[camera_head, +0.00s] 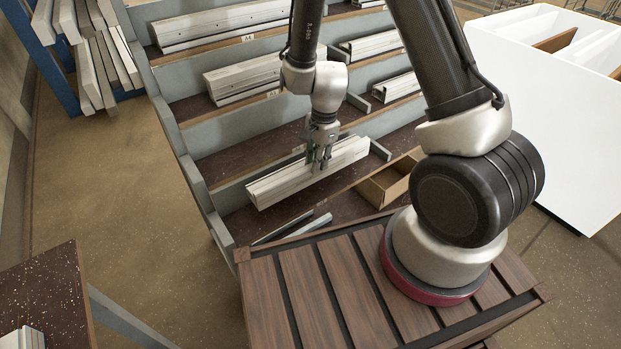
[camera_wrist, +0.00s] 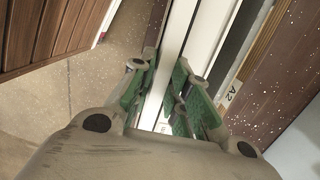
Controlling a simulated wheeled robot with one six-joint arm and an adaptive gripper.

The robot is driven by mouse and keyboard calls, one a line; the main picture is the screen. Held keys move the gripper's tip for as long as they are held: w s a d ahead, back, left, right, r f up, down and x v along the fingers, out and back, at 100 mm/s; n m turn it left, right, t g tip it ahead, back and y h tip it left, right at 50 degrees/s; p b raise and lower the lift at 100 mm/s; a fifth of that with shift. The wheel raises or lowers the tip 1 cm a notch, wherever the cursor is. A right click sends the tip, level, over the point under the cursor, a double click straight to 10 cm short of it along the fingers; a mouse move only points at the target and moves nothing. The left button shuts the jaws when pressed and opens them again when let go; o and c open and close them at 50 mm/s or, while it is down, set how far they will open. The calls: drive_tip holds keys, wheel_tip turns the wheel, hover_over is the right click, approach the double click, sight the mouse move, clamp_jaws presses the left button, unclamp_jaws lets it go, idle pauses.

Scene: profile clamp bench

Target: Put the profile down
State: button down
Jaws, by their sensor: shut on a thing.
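A long white profile (camera_head: 285,183) lies at a slant along a lower tier of the grey stepped rack (camera_head: 228,122). My gripper (camera_head: 321,160) reaches down from above and is shut on the profile near its middle. In the wrist view the green-padded fingers of my gripper (camera_wrist: 168,98) stand on both sides of the profile (camera_wrist: 181,35), which runs up between them. I cannot tell whether its underside touches the shelf or is slightly above it. A shelf edge with an A2 label (camera_wrist: 229,97) runs beside it.
More white profiles (camera_head: 243,78) lie on the tiers above. An open cardboard box (camera_head: 386,187) stands to the right of the held profile, and thin grey strips (camera_head: 305,227) lie in front. A white cabinet (camera_head: 545,95) stands at right, a speckled table (camera_head: 45,300) at lower left.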

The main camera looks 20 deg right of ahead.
sight(317, 178)
wheel_tip(317, 178, down, 7)
drive_tip(key=shift+r, duration=0.1)
idle(0.4)
drive_tip(key=c, duration=1.4)
unclamp_jaws()
drive_tip(key=shift+o, duration=0.2)
drive_tip(key=r, duration=0.4)
drive_tip(key=d+r, duration=0.1)
drive_tip(key=r, duration=0.7)
drive_tip(key=shift+w+d, duration=0.15)
drive_tip(key=shift+d, duration=0.05)
drive_tip(key=s+d+r+n+t, duration=0.1)
drive_tip(key=d+r+n, duration=0.25)
drive_tip(key=r, duration=0.85)
drive_tip(key=s+d+r+n+t, duration=0.1)
drive_tip(key=s+d+r+n, duration=0.2)
drive_tip(key=s+r, duration=0.3)
drive_tip(key=s+d+r+n+t+h, duration=0.1)
drive_tip(key=s+d+r+n, duration=0.2)
drive_tip(key=s+r, duration=0.3)
drive_tip(key=s+d+r+n+t, duration=0.1)
drive_tip(key=s+d+r+n, duration=0.3)
drive_tip(key=s+r+n, duration=0.1)
drive_tip(key=shift+s+r+t, duration=0.3)
drive_tip(key=shift+s+r, duration=0.35)
drive_tip(key=shift+s, duration=0.1)
